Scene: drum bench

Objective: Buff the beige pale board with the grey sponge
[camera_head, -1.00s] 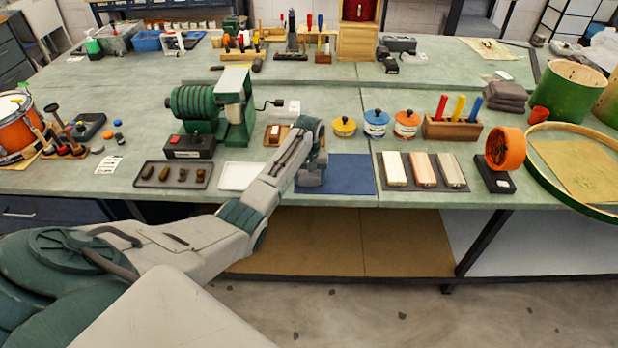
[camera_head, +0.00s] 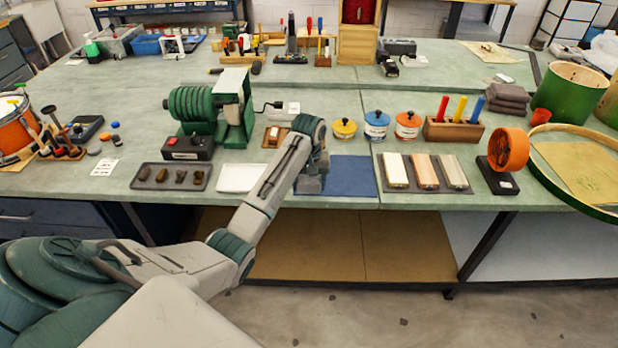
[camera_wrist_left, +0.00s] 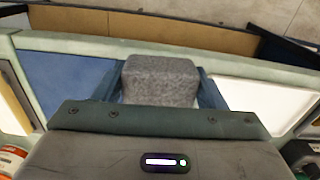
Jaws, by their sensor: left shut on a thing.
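My left gripper (camera_head: 309,178) is over the bench's front part, at the left edge of the blue mat. In the left wrist view the left gripper (camera_wrist_left: 160,90) is shut on the grey sponge (camera_wrist_left: 160,78), a speckled block with a finger on each side. The sponge shows only partly in the head view (camera_head: 308,186); I cannot tell whether it touches the bench. The pale beige board (camera_head: 396,170) lies leftmost of three boards on a dark mat, right of the gripper. My right gripper is not in view.
The blue mat (camera_head: 350,178) lies between the gripper and the boards. Right of the boards stands an orange round thing (camera_head: 508,150) on a black base. A white tray (camera_head: 241,178) is left of the gripper. Several pots stand behind, with a yellow one (camera_head: 344,129) nearest.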

